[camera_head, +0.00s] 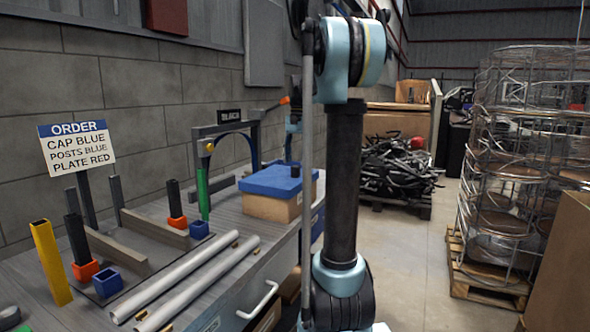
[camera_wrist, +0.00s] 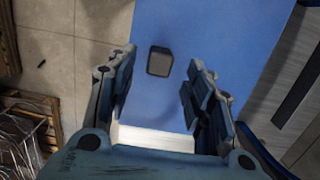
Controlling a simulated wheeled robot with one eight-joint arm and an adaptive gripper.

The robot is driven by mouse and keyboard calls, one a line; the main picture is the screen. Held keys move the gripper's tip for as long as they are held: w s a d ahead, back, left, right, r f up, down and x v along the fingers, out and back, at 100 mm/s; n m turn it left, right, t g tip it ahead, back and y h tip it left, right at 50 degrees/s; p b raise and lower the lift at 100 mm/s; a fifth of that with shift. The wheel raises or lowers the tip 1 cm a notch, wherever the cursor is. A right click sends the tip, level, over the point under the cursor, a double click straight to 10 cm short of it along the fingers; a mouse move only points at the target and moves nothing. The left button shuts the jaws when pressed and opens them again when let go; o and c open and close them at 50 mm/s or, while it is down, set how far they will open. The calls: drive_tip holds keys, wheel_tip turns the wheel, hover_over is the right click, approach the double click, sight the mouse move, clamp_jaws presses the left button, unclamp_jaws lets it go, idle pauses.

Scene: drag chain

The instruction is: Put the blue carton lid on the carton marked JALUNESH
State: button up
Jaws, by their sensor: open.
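The blue carton lid (camera_head: 272,180) rests on top of a brown cardboard carton (camera_head: 270,208) on the grey bench. A small dark knob (camera_head: 295,171) stands up from the lid. No marking is readable on this carton. In the wrist view the blue lid (camera_wrist: 205,35) fills the middle, with its dark knob (camera_wrist: 160,61) beyond and between my fingers. My gripper (camera_wrist: 160,70) is open and empty above the lid. My arm hides part of the bench area in the head view, and my gripper cannot be made out there.
An order sign (camera_head: 77,146), a yellow post (camera_head: 51,262), a green post (camera_head: 203,194) and two pale tubes (camera_head: 190,280) are on the bench left of the carton. A grey frame (camera_head: 224,128) stands behind it.

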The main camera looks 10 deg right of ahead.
wheel_tip(320, 180, up, 7)
drive_tip(key=shift+w+d, duration=0.25)
drive_tip(key=shift+w, duration=0.1)
drive_tip(key=s+a+f+n+t, duration=0.1)
drive_tip(key=s+f+n, duration=0.1)
drive_tip(key=s+f, duration=0.6)
drive_tip(key=s+f+n+t, duration=0.15)
drive_tip(key=s+f, duration=0.35)
drive_tip(key=s, duration=0.7)
drive_tip(key=s+f+n, duration=0.4)
drive_tip(key=s+f, duration=1.2)
drive_tip(key=f, duration=0.3)
drive_tip(key=shift+f+t+h, duration=0.2)
drive_tip(key=shift+t+h, duration=0.2)
drive_tip(key=shift+t, duration=0.05)
drive_tip(key=shift+w+f, duration=0.2)
drive_tip(key=shift+w, duration=0.3)
